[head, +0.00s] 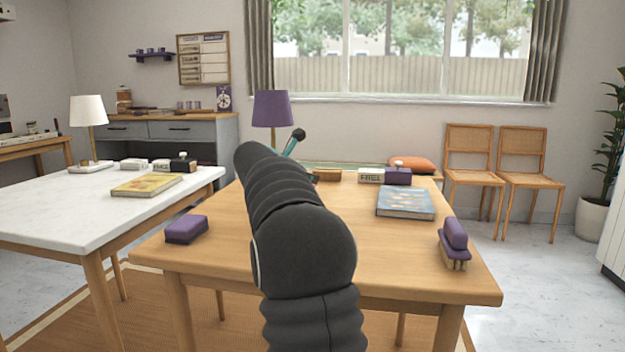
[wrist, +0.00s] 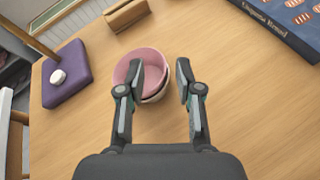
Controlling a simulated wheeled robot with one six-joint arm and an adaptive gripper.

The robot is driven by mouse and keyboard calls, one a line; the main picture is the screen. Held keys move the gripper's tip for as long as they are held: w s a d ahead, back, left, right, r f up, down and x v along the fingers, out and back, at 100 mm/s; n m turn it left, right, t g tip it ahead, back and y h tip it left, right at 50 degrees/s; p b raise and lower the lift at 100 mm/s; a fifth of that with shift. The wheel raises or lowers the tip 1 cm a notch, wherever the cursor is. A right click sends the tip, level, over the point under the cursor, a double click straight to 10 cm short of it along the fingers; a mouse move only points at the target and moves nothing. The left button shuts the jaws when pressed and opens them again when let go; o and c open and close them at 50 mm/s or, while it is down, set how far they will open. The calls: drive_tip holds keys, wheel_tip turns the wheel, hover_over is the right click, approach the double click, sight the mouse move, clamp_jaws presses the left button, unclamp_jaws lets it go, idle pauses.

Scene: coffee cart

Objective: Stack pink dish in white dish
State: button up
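In the wrist view, a pink dish (wrist: 128,66) sits on the wooden table, with the rim of a white dish (wrist: 158,97) showing beneath it at the lower right. The pink dish appears to sit in the white one, though most of the white dish is hidden. My gripper (wrist: 161,72) is open over them. Its left finger overlaps the inside of the pink dish, and its right finger is just outside the right rim. I cannot tell whether either finger touches. In the head view my arm hides both dishes.
A purple square base with a white knob (wrist: 66,80) stands left of the dishes. A wooden block (wrist: 126,15) is behind them, and a blue book (wrist: 288,22) is at upper right. The table (head: 400,256) is clear in front; purple items (head: 186,229) (head: 455,234) sit near its sides.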

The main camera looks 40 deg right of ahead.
drive_tip(key=v, duration=0.7)
drive_tip(key=shift+a, duration=0.3)
drive_tip(key=shift+s, duration=0.15)
